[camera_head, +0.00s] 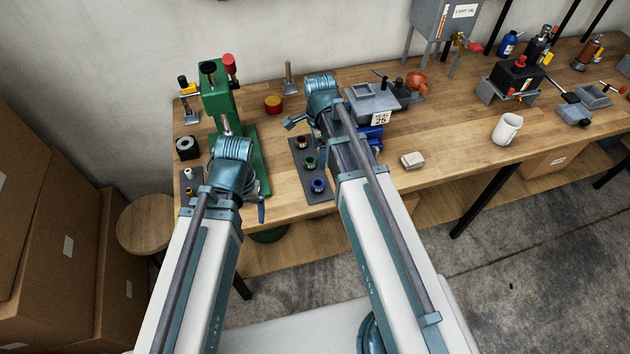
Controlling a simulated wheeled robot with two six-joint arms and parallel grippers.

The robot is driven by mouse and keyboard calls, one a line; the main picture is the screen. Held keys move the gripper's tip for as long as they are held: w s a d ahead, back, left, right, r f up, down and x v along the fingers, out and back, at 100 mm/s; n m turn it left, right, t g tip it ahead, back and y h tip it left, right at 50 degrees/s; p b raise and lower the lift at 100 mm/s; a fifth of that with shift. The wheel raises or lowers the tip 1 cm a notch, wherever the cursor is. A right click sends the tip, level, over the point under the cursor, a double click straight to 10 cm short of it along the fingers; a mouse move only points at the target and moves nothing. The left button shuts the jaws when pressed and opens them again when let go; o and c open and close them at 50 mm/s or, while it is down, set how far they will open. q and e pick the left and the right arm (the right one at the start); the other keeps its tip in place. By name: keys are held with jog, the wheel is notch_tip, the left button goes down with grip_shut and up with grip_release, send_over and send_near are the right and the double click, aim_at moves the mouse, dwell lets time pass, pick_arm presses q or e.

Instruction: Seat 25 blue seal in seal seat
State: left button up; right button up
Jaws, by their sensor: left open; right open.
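A blue seal (318,185) sits at the near end of a dark strip (320,196), with a green one (310,162) and a reddish-brown one (302,142) behind it. A white sign reading "SEAL 25" (380,118) stands in front of a grey tray (372,98). A blue fixture (374,133) below the sign is partly hidden by my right arm; I cannot tell whether it is the seal seat. My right gripper (334,136) is open, left of the sign, mostly hidden behind its arm. My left gripper (224,208) is open over the bench's left end, left of the strip. Neither visibly holds anything.
A green press (218,95) stands behind my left gripper. A round stool (150,224) is at the left.

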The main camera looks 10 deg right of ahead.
jog(key=b, duration=0.9)
send_over(318, 183)
jog(key=f, duration=0.8)
jog(key=shift+w+d+f, duration=0.15)
jog(key=shift+w+f, duration=0.1)
jog(key=shift+f, duration=0.1)
jog(key=f+b, duration=0.4)
jog(key=f, duration=0.1)
jog(key=shift+s+f+b, duration=0.15)
jog(key=shift+s+b, duration=0.1)
jog(key=shift+b, duration=0.15)
grip_shut()
jog(key=shift+r, duration=0.2)
